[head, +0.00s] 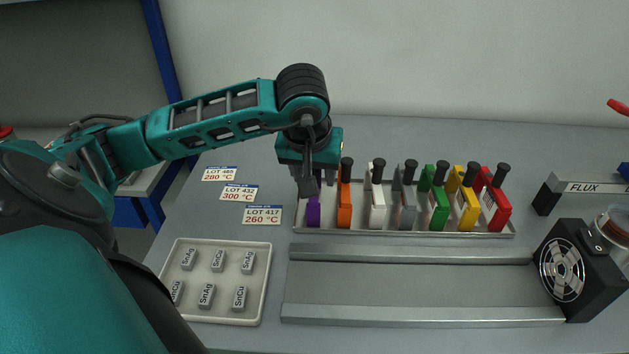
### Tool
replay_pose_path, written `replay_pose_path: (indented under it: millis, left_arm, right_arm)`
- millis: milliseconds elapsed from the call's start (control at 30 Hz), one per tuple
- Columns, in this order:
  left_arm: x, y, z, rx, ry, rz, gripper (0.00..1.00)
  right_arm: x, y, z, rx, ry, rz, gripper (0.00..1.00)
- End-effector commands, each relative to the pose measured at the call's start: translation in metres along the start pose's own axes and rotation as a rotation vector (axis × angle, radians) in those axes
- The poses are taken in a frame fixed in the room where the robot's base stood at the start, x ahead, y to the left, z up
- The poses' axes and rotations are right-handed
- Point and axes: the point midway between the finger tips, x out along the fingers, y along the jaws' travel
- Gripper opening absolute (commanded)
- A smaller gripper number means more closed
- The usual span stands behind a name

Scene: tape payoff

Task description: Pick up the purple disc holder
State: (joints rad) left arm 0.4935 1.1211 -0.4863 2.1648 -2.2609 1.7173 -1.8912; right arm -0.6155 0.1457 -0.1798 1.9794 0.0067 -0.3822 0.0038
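The purple disc holder (313,212) stands at the left end of a row of coloured holders in a long shallow tray (400,234). Only its lower part shows; my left gripper covers its top. My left gripper (310,190) reaches in from the left and points down over the purple holder, with its fingers at the holder's upper part. I cannot tell whether the fingers are closed on it or only around it. My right gripper is not in view.
The orange holder (345,205) stands close to the right of the purple one, followed by white, grey, green, yellow and red holders. A tray of labelled blocks (255,300) lies front left. Lot cards (262,215) lie to the left. A black fan (563,270) stands at right.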

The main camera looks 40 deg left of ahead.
Motion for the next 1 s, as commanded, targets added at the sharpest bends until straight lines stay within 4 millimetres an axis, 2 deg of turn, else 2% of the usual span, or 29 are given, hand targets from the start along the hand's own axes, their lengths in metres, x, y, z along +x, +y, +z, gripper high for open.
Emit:
replay_pose_path:
  millis: [67,500,833,1000]
  left_arm:
    - [0.0,0.0,0.0,0.0,0.0,0.0,0.42]
    - [-0.001,0.0,0.0,-0.001,0.0,0.0,0.0]
    - [-0.002,0.0,-0.001,-0.001,0.001,0.0,0.0]
    - [-0.011,0.0,-0.005,-0.002,0.003,0.001,0.0]
  right_arm:
    - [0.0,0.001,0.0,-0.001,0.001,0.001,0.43]
    - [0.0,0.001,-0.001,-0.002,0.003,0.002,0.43]
    - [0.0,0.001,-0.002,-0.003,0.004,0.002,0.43]
    - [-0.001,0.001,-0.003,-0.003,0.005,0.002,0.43]
